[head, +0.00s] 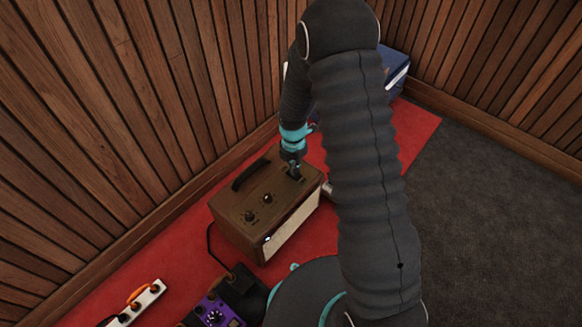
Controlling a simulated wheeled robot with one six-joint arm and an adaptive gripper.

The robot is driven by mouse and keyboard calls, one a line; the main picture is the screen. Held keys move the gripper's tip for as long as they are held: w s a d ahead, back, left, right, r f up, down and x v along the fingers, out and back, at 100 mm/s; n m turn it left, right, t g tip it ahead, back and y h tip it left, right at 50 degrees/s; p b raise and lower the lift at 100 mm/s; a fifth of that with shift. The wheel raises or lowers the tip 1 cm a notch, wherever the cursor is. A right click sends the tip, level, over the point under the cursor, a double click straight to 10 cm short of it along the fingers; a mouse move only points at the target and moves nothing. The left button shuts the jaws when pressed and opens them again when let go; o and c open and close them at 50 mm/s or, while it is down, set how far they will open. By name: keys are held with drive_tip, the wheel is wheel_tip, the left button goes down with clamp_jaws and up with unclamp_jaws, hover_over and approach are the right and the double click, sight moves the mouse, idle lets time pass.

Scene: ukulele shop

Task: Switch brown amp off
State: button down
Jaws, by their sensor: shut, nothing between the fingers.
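The brown amp (229,207) is a wooden box with a black handle and a few dark knobs on its top and a pale grille on its front. It stands on the red carpet near the wood-panelled wall. My gripper (295,175) points down at the right part of the amp's top panel, at or just above it. Its fingers look shut and nothing shows between them. The amp's switch is not clear to see, and whether the fingertips touch the panel is too small to tell.
A blue case or amp (396,72) stands behind my arm in the corner. A purple pedal (213,312) and a white power strip (136,305) with an orange plug lie at the lower left. A black cable runs beside the amp. Grey carpet (480,215) on the right is clear.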

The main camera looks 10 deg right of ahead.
wheel_tip(320, 180, up, 14)
drive_tip(key=w+a+p, duration=0.1)
drive_tip(key=p, duration=0.2)
drive_tip(key=shift+w+a, duration=0.15)
drive_tip(key=shift+w, duration=0.05)
drive_tip(key=shift+f, duration=0.1)
idle(0.5)
